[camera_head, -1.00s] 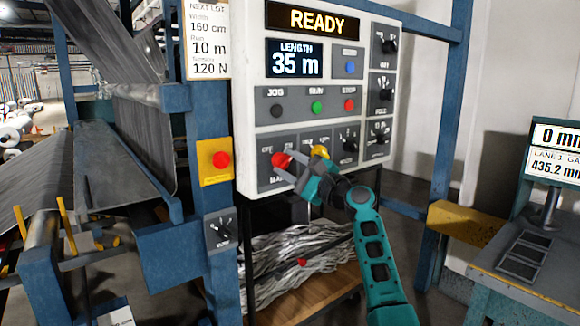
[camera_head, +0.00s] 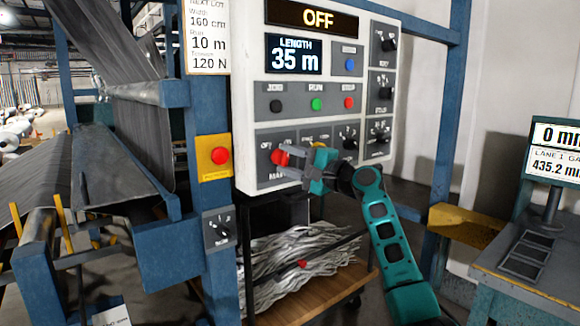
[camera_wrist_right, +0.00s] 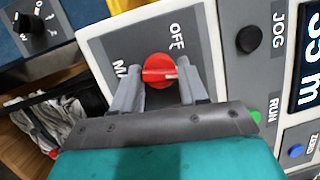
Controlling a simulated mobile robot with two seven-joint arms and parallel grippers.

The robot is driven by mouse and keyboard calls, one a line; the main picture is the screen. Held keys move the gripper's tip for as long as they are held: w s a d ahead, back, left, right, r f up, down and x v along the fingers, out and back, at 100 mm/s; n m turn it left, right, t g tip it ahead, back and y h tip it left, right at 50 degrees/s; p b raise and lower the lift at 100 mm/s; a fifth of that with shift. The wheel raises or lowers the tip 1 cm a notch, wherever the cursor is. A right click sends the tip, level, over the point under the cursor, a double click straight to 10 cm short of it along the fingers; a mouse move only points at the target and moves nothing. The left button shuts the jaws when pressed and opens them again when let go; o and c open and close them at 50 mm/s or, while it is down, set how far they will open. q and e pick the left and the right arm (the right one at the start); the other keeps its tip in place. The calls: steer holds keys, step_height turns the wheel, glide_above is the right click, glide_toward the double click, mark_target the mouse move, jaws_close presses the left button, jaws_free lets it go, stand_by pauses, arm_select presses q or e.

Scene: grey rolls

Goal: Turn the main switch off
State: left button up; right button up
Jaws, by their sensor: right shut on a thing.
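The main switch is a red rotary knob (camera_head: 281,158) at the lower left of the white control panel (camera_head: 244,100). In the right wrist view the red knob (camera_wrist_right: 158,70) sits between the two grey fingers, with "OFF" printed beside it. My right gripper (camera_head: 287,160) is shut on the knob, reaching in from the right; it also shows in the right wrist view (camera_wrist_right: 160,82). The panel's top display (camera_head: 316,18) reads "OFF". My left gripper is in neither view.
A red button on a yellow plate (camera_head: 219,157) is left of the panel. JOG, RUN (camera_head: 316,104) and STOP buttons sit above the knob. Other black knobs (camera_head: 349,138) are to its right. A cart with grey scrap (camera_head: 290,265) stands below.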

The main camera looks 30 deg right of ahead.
steer(key=n, duration=0.3)
steer(key=shift+f+g, duration=0.1)
steer(key=shift+g, duration=0.3)
steer(key=shift+n+g, duration=0.3)
steer(key=shift+n, duration=0.6)
steer(key=n+p, duration=0.1)
steer(key=n, duration=0.2)
steer(key=shift+g+h, duration=0.4)
steer(key=shift+r+n+g+h+p, duration=0.1)
steer(key=shift+n+g+h+p, duration=0.25)
steer(key=shift+n, duration=0.5)
steer(key=shift+r+n+g+h+p, duration=0.15)
steer(key=shift+n+p, duration=0.3)
steer(key=shift+n, duration=0.4)
steer(key=shift+f, duration=0.1)
steer(key=o, duration=1)
